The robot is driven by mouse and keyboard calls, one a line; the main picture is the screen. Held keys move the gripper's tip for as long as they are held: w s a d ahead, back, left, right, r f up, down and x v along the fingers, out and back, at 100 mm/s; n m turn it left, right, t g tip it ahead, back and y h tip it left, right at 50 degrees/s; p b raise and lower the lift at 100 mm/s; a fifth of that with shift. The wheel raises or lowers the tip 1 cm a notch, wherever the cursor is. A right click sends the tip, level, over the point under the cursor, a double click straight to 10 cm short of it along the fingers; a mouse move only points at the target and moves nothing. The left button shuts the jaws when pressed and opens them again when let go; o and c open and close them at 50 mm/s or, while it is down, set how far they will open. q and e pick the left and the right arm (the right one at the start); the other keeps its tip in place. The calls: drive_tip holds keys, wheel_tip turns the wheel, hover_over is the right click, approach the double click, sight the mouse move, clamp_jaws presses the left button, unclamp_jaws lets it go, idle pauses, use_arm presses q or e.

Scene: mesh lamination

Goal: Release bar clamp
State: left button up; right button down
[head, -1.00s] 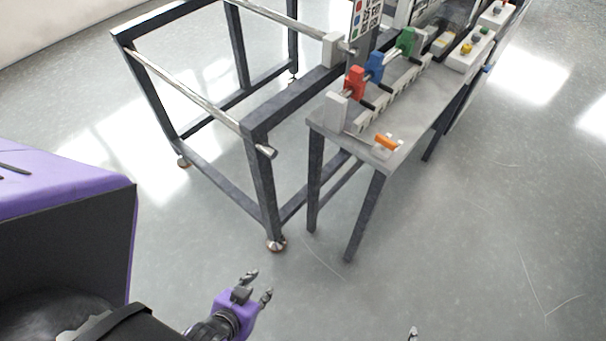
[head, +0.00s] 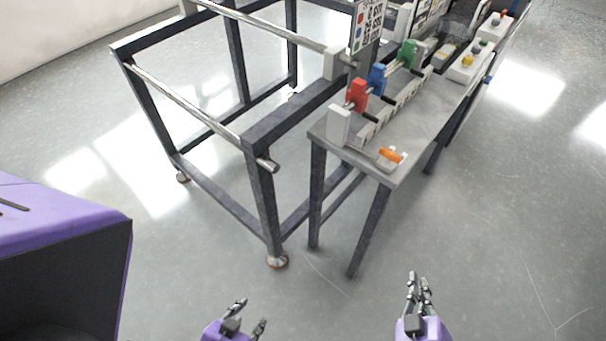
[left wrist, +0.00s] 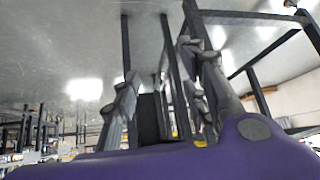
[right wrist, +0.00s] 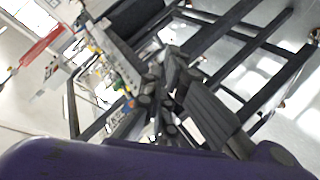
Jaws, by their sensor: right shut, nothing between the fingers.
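A fixture with red (head: 357,96), blue (head: 377,78) and green (head: 408,54) blocks along a bar stands on the grey table (head: 432,118). Black handles stick out beside the blocks. An orange handle (head: 391,155) on a pale base lies at the table's near corner. I cannot tell which of these parts is the bar clamp. My left gripper (head: 250,314) is open and empty, low over the floor in front of the frame. My right gripper (head: 419,281) is shut and empty, low in front of the table. Both are well apart from the fixture.
A dark metal frame (head: 293,115) with long silver rollers (head: 190,105) stands left of the table. A panel with coloured marks (head: 367,25) rises behind the fixture. A white box with coloured buttons (head: 470,65) sits farther back. The floor (head: 490,230) right of the table is clear.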

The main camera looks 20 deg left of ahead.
sight(390, 155)
use_arm(q)
drive_tip(key=shift+w+a+f+b, duration=0.35)
drive_tip(key=shift+a+f+b, duration=0.2)
drive_tip(key=shift+b, duration=0.25)
use_arm(e)
drive_tip(key=w+a+r+n+t+y, duration=0.2)
drive_tip(key=w+a+r+n+y, duration=0.5)
drive_tip(key=a+n, duration=0.6)
wheel_tip(390, 155, up, 3)
drive_tip(key=shift+w+r+n, duration=0.1)
drive_tip(key=shift+w+n, duration=0.4)
drive_tip(key=shift+w, duration=0.55)
use_arm(q)
drive_tip(key=shift+d, duration=0.1)
drive_tip(key=shift+w+d+r+p, duration=0.1)
drive_tip(key=shift+d+r+p, duration=0.05)
drive_tip(key=shift+r+p, duration=0.4)
use_arm(e)
drive_tip(key=d+x, duration=0.1)
drive_tip(key=x, duration=0.3)
drive_tip(key=w+x, duration=0.1)
drive_tip(key=x, duration=0.3)
drive_tip(key=d+x, duration=0.1)
drive_tip(key=x, duration=0.3)
drive_tip(key=shift+w+d, duration=0.15)
drive_tip(key=shift+w, duration=0.45)
use_arm(q)
drive_tip(key=shift+f, duration=0.1)
